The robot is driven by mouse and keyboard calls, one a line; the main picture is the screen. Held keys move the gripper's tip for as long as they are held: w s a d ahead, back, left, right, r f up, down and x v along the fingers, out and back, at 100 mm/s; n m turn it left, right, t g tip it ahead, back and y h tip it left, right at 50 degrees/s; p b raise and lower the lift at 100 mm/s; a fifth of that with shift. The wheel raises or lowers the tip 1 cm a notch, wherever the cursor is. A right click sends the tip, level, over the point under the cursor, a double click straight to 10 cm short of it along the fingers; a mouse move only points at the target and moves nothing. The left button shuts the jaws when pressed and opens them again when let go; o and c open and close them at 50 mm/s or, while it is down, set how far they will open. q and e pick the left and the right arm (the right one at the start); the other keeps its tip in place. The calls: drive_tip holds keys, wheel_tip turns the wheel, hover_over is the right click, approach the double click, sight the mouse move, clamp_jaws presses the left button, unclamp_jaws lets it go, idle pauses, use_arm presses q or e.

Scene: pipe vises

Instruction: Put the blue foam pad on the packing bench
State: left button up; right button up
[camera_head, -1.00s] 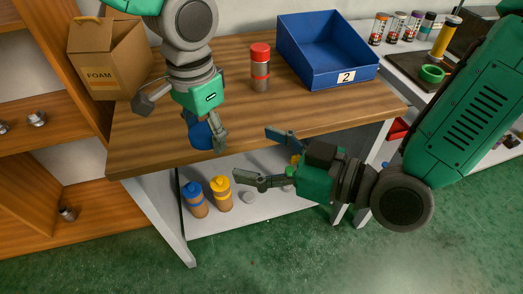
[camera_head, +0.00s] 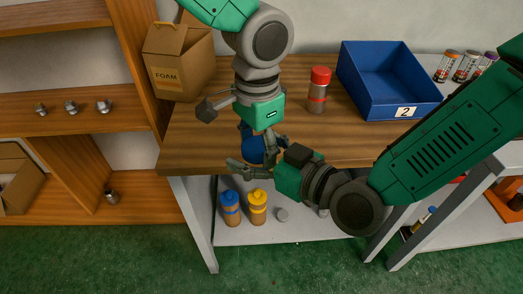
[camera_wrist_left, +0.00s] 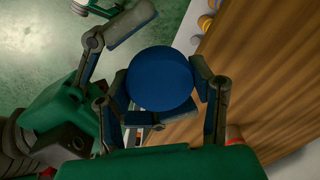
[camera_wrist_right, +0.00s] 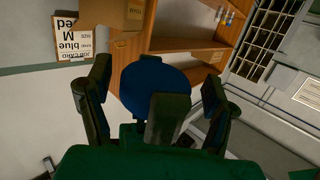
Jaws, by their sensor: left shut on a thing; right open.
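The blue foam pad (camera_head: 252,150) is a round blue disc, seen face-on in the left wrist view (camera_wrist_left: 160,79) and also in the right wrist view (camera_wrist_right: 150,82). My left gripper (camera_head: 258,146) points down and is shut on it, above the front edge of the packing bench (camera_head: 190,140). My right gripper (camera_head: 255,158) is open close to the pad from the right. In the right wrist view the pad lies between its spread fingers; I cannot tell whether they touch it. The pad is partly hidden by fingers in the head view.
On the bench stand a FOAM carton (camera_head: 178,62), a red-capped bottle (camera_head: 318,90) and a blue bin (camera_head: 385,95) marked 2. Blue-capped (camera_head: 230,208) and yellow-capped (camera_head: 257,206) bottles stand on the lower shelf. A wooden shelf unit (camera_head: 80,125) adjoins at left.

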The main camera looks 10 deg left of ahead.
drive_tip(key=c, duration=1.3)
use_arm(q)
drive_tip(key=o, duration=0.9)
